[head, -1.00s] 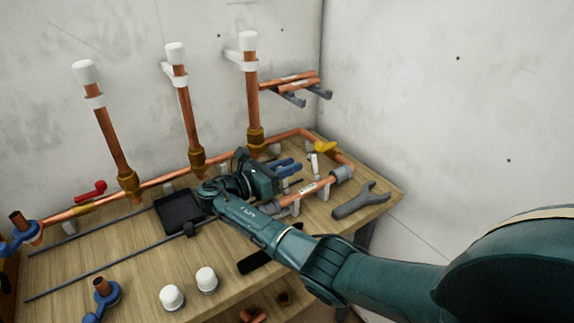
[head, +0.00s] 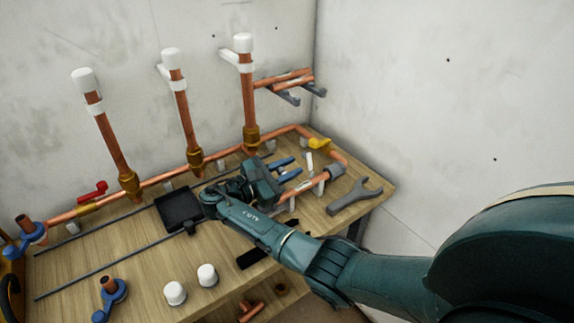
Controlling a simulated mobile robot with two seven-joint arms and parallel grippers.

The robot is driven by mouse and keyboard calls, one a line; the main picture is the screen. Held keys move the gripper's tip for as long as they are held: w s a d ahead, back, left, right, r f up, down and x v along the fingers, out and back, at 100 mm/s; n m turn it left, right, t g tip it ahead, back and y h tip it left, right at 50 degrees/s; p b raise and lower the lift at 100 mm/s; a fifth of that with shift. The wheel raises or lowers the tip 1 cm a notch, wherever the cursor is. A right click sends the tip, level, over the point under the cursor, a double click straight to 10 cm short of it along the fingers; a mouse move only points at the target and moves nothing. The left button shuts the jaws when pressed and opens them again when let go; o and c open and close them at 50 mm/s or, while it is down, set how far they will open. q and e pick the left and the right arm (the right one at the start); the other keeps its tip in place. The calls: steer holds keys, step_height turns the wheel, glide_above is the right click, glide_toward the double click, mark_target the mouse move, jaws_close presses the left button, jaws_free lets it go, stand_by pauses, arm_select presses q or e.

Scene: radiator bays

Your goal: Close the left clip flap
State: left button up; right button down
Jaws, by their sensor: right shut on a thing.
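My right gripper (head: 292,167), with blue fingers, reaches over the back right of the bench at the clipped copper pipe (head: 302,189). It is shut, seemingly on the left clip flap, but the held part is hidden between the fingers. My wrist also hides the left clip. A white upright flap (head: 309,162) stands just right of the fingertips. The white right clip (head: 319,187) is under the pipe near a grey coupling (head: 335,172). My left gripper is not in view.
A grey wrench (head: 354,196) lies near the bench's right edge. A black tray (head: 180,207) is left of my wrist. Three upright copper pipes (head: 181,105) stand behind. Two white caps (head: 207,275) sit at the front. A yellow-handled valve (head: 319,143) is behind the gripper.

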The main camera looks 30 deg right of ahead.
steer(key=shift+r, duration=0.1)
stand_by(0.3)
steer(key=c, duration=1.4)
jaws_free()
steer(key=shift+o, duration=0.2)
steer(key=s+a+b, duration=0.1)
steer(key=a+b, duration=0.1)
steer(key=a, duration=1.1)
